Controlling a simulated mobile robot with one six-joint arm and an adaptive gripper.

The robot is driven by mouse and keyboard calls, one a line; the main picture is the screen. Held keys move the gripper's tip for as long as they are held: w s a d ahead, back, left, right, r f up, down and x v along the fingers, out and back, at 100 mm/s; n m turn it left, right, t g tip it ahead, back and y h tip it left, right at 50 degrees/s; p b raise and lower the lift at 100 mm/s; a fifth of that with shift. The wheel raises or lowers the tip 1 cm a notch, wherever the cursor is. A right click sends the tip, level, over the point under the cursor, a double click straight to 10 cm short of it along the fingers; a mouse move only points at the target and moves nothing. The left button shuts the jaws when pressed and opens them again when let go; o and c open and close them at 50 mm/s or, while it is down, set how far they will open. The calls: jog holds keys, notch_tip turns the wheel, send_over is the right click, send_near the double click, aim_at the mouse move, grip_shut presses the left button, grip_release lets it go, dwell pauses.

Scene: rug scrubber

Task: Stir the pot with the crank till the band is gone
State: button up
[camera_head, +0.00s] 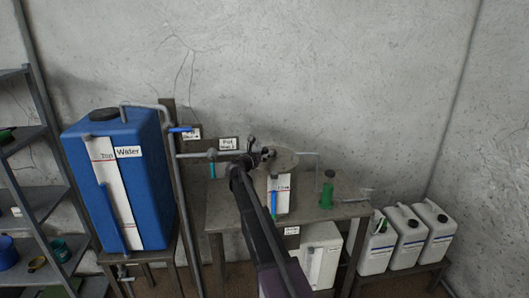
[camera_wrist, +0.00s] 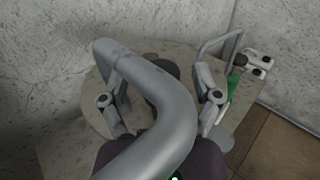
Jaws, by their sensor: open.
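The grey pot (camera_head: 286,158) stands on the table at the back wall, with a white gauge panel (camera_head: 283,188) and a cyan strip on its front. My arm reaches up in front of it and covers part of it. My gripper (camera_head: 262,153) is at the pot's top left. In the wrist view my gripper (camera_wrist: 162,112) has its fingers spread wide. A thick grey bent bar (camera_wrist: 160,95) crosses the wrist view between the fingers; whether it is the crank or a pipe, I cannot tell. A dark round part (camera_wrist: 177,70) shows behind it. No band can be made out.
A blue water tank (camera_head: 118,190) stands left of the table (camera_head: 330,214), with a pipe (camera_head: 192,155) running towards the pot. A green bottle (camera_head: 327,193) stands right of the pot. White jugs (camera_head: 408,238) stand at the right, and a shelf (camera_head: 45,205) at the far left.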

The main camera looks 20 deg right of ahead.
jog(key=v, duration=1.1)
jog(key=shift+a, duration=0.3)
jog(key=shift+s, duration=0.15)
jog(key=shift+s, duration=0.1)
jog(key=s+n+t+y, duration=0.1)
jog(key=s+d+n+t+y, duration=0.1)
jog(key=s+t, duration=0.1)
jog(key=s+n+t+y, duration=0.1)
jog(key=y, duration=0.1)
jog(key=shift+s+d+r+t+p, duration=0.2)
jog(key=shift+d+r+t+p, duration=0.1)
jog(key=shift+p, duration=0.05)
jog(key=shift+w+d, duration=0.1)
jog(key=shift+w, duration=0.05)
jog(key=x, duration=1.3)
jog(key=shift+w+d, duration=0.2)
